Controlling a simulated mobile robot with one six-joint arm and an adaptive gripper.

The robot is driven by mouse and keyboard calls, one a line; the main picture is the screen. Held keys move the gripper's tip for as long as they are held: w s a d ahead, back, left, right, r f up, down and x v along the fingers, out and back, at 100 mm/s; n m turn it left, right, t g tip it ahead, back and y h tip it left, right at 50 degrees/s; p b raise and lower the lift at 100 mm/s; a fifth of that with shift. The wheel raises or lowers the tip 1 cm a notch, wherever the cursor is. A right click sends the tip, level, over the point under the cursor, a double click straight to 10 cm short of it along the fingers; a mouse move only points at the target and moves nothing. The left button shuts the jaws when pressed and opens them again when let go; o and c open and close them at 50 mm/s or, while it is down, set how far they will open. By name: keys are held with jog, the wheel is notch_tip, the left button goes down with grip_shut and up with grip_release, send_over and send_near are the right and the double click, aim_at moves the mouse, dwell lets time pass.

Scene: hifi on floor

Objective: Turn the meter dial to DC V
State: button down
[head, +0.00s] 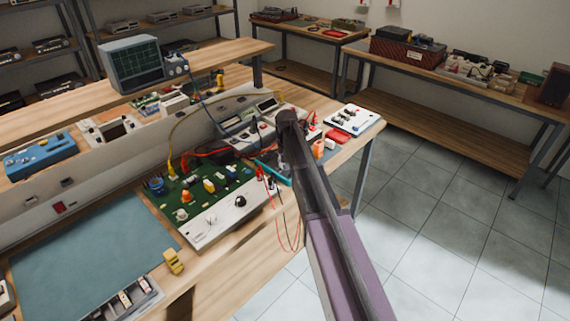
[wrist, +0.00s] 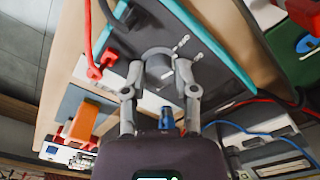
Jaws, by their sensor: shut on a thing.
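The meter (wrist: 205,52) is a dark grey panel with a teal edge, filling the upper middle of the wrist view. Its round grey dial (wrist: 159,68) sits between my fingertips. A pale mark shows on the dial's right side, and small white labels lie to its right, too small to read. My gripper (wrist: 160,76) is shut on the dial, one finger on each side. In the head view a teal edge of the meter (head: 284,178) shows beside my arm, which hides most of the meter and my gripper.
Red and black leads (wrist: 95,70) plug in beside the dial. An orange-and-red part (wrist: 85,120) lies at lower left, blue leads (wrist: 255,130) at right. In the head view, a green circuit board (head: 200,190) stands left of the meter and a white box (head: 351,119) beyond it.

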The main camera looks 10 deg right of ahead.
jog(key=m, duration=0.6)
jog(key=shift+d, duration=0.1)
dwell(0.4)
jog(key=shift+c, duration=2)
grip_release()
